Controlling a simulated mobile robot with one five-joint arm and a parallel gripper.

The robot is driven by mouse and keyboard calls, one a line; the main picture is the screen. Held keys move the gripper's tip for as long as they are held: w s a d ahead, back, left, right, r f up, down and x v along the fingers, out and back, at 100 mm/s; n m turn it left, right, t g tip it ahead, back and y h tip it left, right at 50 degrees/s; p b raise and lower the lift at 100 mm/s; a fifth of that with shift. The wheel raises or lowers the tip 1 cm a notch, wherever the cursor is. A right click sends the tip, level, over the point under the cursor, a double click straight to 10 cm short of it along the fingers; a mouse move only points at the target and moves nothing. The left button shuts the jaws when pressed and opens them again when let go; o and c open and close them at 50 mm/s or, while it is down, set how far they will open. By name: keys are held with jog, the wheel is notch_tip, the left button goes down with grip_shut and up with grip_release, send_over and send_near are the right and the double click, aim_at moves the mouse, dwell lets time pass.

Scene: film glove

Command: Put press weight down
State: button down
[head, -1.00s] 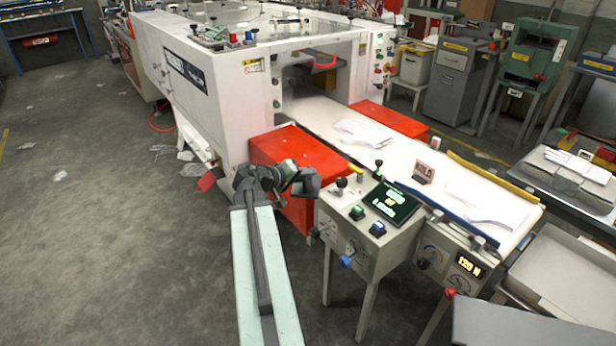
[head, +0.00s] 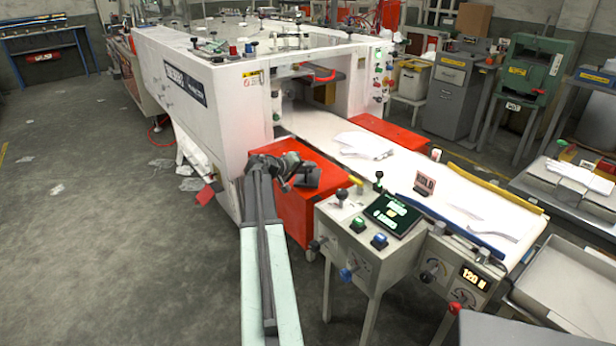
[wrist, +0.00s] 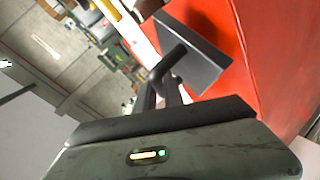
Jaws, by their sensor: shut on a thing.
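The press weight is a dark grey plate with a bar handle. In the head view the weight (head: 307,176) is at the end of my arm, in front of the red box by the white machine. My gripper (head: 284,166) is shut on it. In the wrist view the plate (wrist: 208,62) tilts in front of a red surface, and my gripper (wrist: 166,92) is closed around its handle. The weight looks held in the air. Its underside and the exact finger contact are hidden.
A red box (head: 318,213) stands beside the machine (head: 215,110). A control console (head: 362,238) with knobs and a green screen stands right of my arm. Open floor lies left.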

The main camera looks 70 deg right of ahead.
notch_tip(320, 180, down, 2)
jog(key=shift+f+b, duration=0.2)
jog(key=shift+b, duration=0.4)
jog(key=shift+r, duration=0.2)
jog(key=shift+f, duration=0.1)
jog(key=c, duration=1.5)
grip_release()
jog(key=shift+o, duration=0.2)
jog(key=shift+r+p, duration=0.2)
jog(key=shift+p, duration=0.1)
jog(key=p+v, duration=0.4)
jog(key=v, duration=0.8)
jog(key=shift+f, duration=0.15)
